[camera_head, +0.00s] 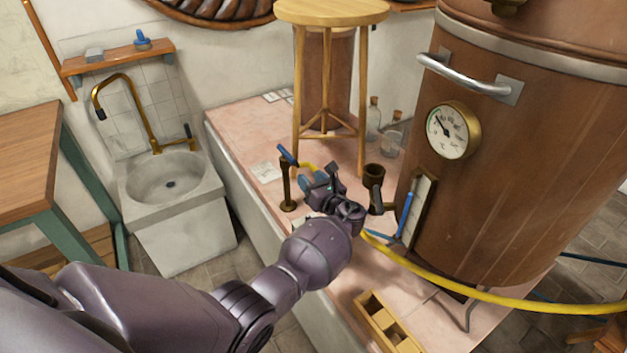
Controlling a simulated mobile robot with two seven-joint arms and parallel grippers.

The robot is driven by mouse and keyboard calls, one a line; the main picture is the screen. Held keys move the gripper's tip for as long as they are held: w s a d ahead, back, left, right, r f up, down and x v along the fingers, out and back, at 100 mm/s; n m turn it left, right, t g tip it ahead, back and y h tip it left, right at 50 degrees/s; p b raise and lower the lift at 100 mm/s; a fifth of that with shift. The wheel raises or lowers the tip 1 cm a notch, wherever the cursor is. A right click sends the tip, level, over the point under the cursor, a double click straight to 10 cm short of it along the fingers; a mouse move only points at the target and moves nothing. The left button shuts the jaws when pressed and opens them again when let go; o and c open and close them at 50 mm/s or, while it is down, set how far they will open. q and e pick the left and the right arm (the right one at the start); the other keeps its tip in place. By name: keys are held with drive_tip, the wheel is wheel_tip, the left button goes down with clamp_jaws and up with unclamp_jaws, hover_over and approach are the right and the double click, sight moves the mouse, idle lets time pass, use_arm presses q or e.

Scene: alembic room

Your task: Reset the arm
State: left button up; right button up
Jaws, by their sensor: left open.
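My left arm comes in from the lower left and reaches over the pink-tiled ledge (250,125). My left gripper (320,182) is at its far end, open, close to a small dark bronze stand (287,190) with a blue lever and to the start of a yellow hose (470,292). I cannot tell whether it touches them. My right gripper is not in view.
A large copper boiler (520,150) with a gauge (452,130) stands at the right. A wooden stool (332,12) is behind the gripper. A sink (170,182) and wooden table (28,150) are at the left. A wooden box (372,308) lies in front.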

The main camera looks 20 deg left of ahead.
use_arm(q)
drive_tip(key=shift+s+f, duration=0.1)
idle(0.5)
drive_tip(key=s+a+f+n+g+h, duration=0.1)
drive_tip(key=s+a+f+n+h, duration=0.1)
drive_tip(key=s+f+n+h, duration=0.45)
drive_tip(key=s+a+f+n+h, duration=0.15)
drive_tip(key=s+f+n, duration=0.25)
drive_tip(key=s+f, duration=0.6)
drive_tip(key=s+d+r+n+h, duration=0.1)
drive_tip(key=s+r+n+h, duration=0.1)
drive_tip(key=s+n, duration=0.3)
drive_tip(key=s+d+r+n+t+h, duration=0.1)
drive_tip(key=s+n, duration=0.4)
drive_tip(key=s, duration=0.5)
drive_tip(key=s+d+r+n+t+h, duration=0.1)
drive_tip(key=s+d+r+n+h, duration=0.1)
drive_tip(key=s+r+n+h, duration=0.2)
drive_tip(key=s+n, duration=0.1)
drive_tip(key=s, duration=0.2)
drive_tip(key=shift+s+d, duration=0.2)
drive_tip(key=shift+d, duration=0.1)
